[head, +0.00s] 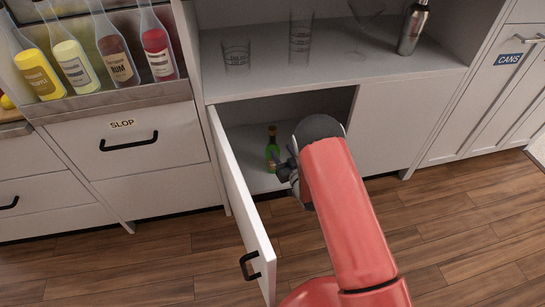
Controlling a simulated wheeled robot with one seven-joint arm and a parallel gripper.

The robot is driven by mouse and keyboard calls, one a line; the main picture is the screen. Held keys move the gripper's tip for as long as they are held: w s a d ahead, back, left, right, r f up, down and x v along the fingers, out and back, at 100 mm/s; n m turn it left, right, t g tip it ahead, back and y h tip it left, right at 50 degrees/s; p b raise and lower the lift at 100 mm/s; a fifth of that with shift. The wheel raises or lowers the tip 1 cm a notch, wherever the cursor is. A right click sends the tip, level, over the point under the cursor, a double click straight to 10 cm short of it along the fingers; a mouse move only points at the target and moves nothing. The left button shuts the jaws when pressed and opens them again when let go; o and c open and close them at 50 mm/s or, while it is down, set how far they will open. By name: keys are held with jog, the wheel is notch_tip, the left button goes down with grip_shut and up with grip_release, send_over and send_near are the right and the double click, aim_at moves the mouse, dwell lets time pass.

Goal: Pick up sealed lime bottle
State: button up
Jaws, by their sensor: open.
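A small green bottle (272,152) with a dark neck and a yellowish-orange cap stands upright inside the open lower cabinet (245,135). My gripper (281,168) is at the cabinet opening, close to the bottle's lower right side in the picture. It is open. My red arm and its dark wrist hide much of the gripper and the right part of the cabinet inside. I cannot tell whether the fingers touch the bottle or stand in front of it.
The cabinet door (240,205) is swung out to the left of my arm, with a black handle (250,265). The shelf (330,83) above holds clear glasses and a metal shaker (412,28). Wooden floor (450,235) at right is clear.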

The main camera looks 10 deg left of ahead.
aim_at(274, 143)
jog(key=shift+w+a+f, duration=0.1)
jog(key=shift+a+f, duration=0.3)
jog(key=x, duration=0.7)
jog(key=shift+r, duration=0.15)
grip_shut()
